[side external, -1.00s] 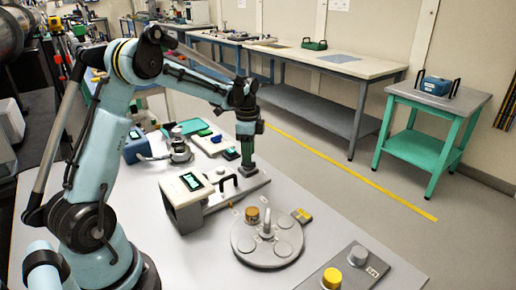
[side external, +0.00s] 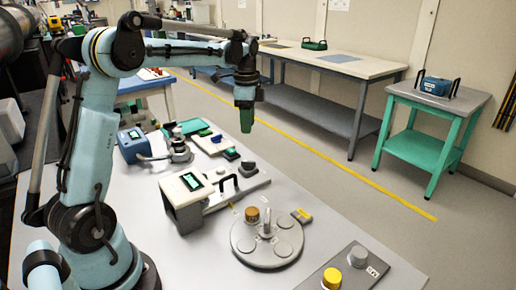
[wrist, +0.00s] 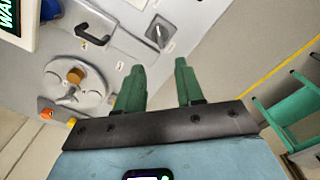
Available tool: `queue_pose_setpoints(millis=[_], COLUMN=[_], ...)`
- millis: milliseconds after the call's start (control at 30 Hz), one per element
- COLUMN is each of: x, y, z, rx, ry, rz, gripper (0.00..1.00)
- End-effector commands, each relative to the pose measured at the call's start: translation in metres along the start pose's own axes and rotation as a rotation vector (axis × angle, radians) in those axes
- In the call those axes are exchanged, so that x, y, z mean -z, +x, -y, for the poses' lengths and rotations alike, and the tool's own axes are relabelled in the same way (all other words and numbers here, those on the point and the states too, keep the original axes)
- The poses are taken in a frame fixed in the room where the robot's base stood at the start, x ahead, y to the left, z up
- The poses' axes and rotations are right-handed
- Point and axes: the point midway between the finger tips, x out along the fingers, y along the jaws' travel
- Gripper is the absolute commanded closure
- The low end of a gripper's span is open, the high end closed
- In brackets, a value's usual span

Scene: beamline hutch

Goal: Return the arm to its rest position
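My gripper (side external: 246,118) hangs in the air with its green fingers pointing down, well above the grey work table (side external: 330,250). In the wrist view my gripper (wrist: 160,80) shows its two green fingers apart with nothing between them. The arm reaches out roughly level from its raised elbow at the upper left of the side view. My gripper touches nothing.
Below stand a boxy device with a green display (side external: 190,182), a black handle (side external: 224,184), a small grey block (side external: 248,168) and a round grey plate (side external: 245,240) carrying a brass-coloured cylinder (side external: 252,215). A yellow-topped knob (side external: 332,278) is at the front. The air around my gripper is clear.

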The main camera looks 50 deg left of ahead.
Motion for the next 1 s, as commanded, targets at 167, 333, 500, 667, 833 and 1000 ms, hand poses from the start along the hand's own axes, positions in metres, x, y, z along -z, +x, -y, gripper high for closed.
queue_pose_setpoints(millis=[167, 333, 500, 667, 833, 1000], x=[0.007, 0.021, 0.031, 0.035, 0.035, 0.033], y=[-0.008, -0.023, -0.031, -0.029, -0.019, -0.003], z=[-0.014, -0.052, -0.095, -0.136, -0.177, -0.209], rx=[0.032, 0.111, 0.187, 0.237, 0.265, 0.265], ry=[-0.042, -0.161, -0.299, -0.427, -0.561, -0.678], rz=[-0.014, -0.067, -0.151, -0.249, -0.371, -0.489], gripper=[0.63, 0.63, 0.63, 0.63, 0.63, 0.63])
